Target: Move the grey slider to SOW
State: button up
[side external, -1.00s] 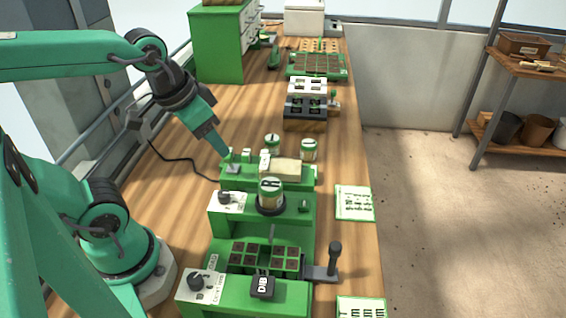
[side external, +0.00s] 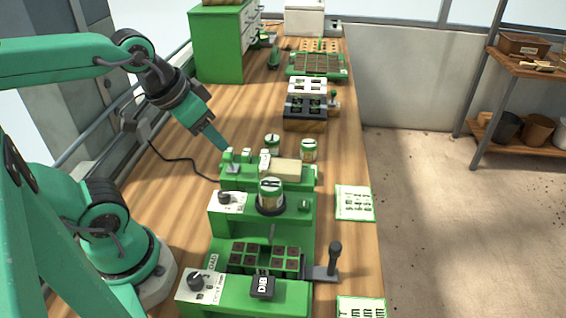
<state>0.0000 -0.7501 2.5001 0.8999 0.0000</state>
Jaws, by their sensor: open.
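The green tray seeder stands on the wooden bench. A small grey piece (side external: 233,169), which looks like the grey slider, sits at the left of the seeder's rear green block (side external: 260,183), among small pale blocks. My gripper (side external: 223,145) is just above and behind this grey piece, apart from it, pointing down to the right. Its jaws are open and look empty, though the gap between them is hard to see from this side. No SOW label is readable in this view.
A labelled hopper jar (side external: 270,194), knobs (side external: 197,280), a DIB button (side external: 262,285) and a dark upright lever (side external: 335,258) crowd the seeder. Two lidded jars (side external: 308,150) stand behind the rear block. Bench to the left of the rear block is mostly clear, apart from a black cable (side external: 178,160).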

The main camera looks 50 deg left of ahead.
jog(key=shift+c, duration=0.3)
jog(key=g, duration=0.5)
send_near(336, 245)
jog(key=shift+w+a+f, duration=0.25)
jog(key=shift+a+f, duration=0.05)
jog(key=shift+d+f+g, duration=0.2)
jog(key=shift+d+g, duration=0.1)
jog(key=shift+d, duration=0.1)
jog(key=shift+f, duration=0.15)
jog(key=shift+f, duration=3.75)
